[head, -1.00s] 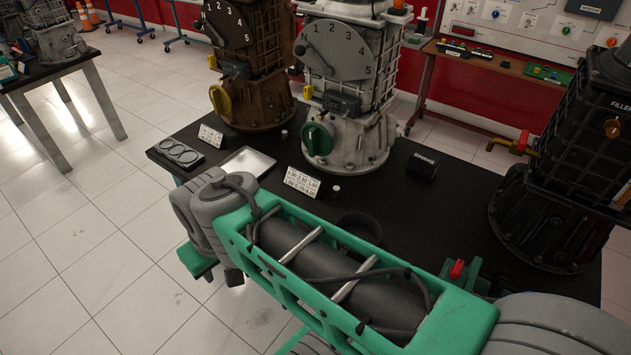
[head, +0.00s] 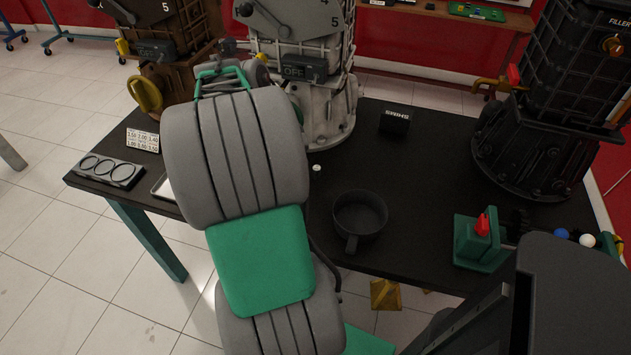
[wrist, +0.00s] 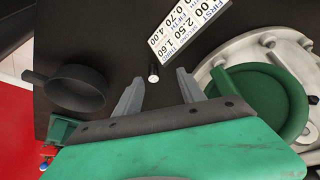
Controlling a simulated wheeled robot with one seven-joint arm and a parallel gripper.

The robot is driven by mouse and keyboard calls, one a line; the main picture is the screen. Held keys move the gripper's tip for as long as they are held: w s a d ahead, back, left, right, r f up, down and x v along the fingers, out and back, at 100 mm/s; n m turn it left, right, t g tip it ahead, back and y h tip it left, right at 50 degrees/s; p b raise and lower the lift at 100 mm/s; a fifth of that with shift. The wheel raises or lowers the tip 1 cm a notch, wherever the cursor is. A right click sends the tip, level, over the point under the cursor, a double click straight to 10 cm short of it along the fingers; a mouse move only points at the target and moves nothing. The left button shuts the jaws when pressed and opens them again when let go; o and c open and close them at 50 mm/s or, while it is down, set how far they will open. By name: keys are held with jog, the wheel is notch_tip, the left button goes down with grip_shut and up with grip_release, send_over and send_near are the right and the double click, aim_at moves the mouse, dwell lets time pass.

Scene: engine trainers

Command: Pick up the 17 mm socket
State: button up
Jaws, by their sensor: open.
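A small pale metal socket (head: 316,167) stands on the black table in front of the white engine; its size marking is too small to read. It also shows in the wrist view as a short cylinder (wrist: 153,73), roughly between and beyond my fingertips. My gripper (wrist: 158,78) is open and empty, with its two grey fingers apart above the table. How high it hangs above the socket I cannot tell. In the head view my green and grey arm hides the gripper.
A number card (wrist: 187,28) and the white engine's green knob (wrist: 265,105) lie close beside the gripper. A dark round pan (head: 360,215) with a handle, a black box (head: 394,121) and a green stand (head: 478,242) are on the table (head: 420,180). A ringed tray (head: 108,170) is at left.

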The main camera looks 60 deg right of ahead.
aim_at(316, 168)
jog(key=shift+m+g, duration=0.3)
jog(key=shift+m, duration=0.5)
jog(key=s+d+f, duration=0.2)
jog(key=s, duration=0.1)
jog(key=shift+d, duration=0.2)
jog(key=x, duration=0.5)
jog(key=shift+s+a+f, duration=0.15)
jog(key=shift+a+f, duration=0.05)
jog(key=shift+d+f, duration=0.2)
jog(key=shift+f, duration=0.2)
jog(key=shift+c, duration=0.2)
grip_shut()
